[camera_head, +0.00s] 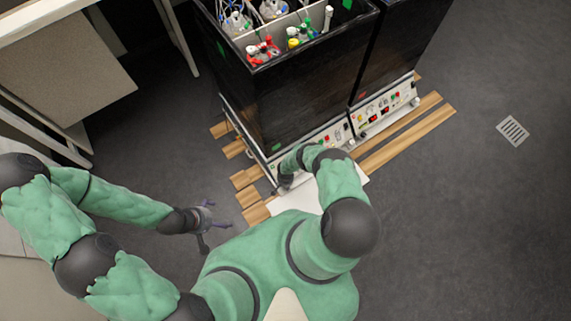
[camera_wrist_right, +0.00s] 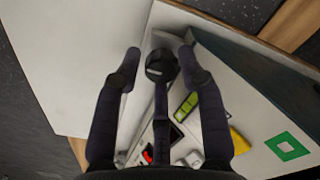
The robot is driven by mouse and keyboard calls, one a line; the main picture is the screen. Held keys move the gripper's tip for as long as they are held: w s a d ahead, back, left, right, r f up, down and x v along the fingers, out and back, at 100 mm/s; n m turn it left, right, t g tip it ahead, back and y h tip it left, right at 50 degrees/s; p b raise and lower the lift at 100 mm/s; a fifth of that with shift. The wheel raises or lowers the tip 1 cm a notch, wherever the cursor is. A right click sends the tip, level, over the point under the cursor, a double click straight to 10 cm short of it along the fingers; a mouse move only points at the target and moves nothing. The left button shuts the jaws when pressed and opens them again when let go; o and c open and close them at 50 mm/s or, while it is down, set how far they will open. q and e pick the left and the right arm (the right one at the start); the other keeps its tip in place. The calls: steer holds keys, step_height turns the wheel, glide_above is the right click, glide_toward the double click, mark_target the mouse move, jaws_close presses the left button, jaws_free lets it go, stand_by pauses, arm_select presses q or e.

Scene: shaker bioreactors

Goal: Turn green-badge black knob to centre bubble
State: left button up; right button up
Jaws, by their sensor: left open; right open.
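A black round knob (camera_wrist_right: 160,64) sits on the white base of the left shaker (camera_head: 300,100), at its near left corner. My right gripper (camera_wrist_right: 158,62) is open, with its dark fingers spread around the knob; I cannot tell whether they touch it. In the head view my right gripper (camera_head: 285,183) is low at that corner and hides the knob. A green square badge (camera_wrist_right: 290,147) shows right of the fingers. A yellow-green part with dark lines (camera_wrist_right: 187,105) may be the level vial; its bubble is unclear. My left gripper (camera_head: 204,218) is open and empty over the floor.
A second black shaker (camera_head: 400,45) stands right of the first, with its own control panel (camera_head: 385,108). Wooden slats (camera_head: 430,122) lie under both. A white table (camera_head: 45,15) stands at upper left. Grey floor is clear at right, around a drain grate (camera_head: 513,130).

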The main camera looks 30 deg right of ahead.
steer(key=shift+f, duration=0.1)
jaws_close()
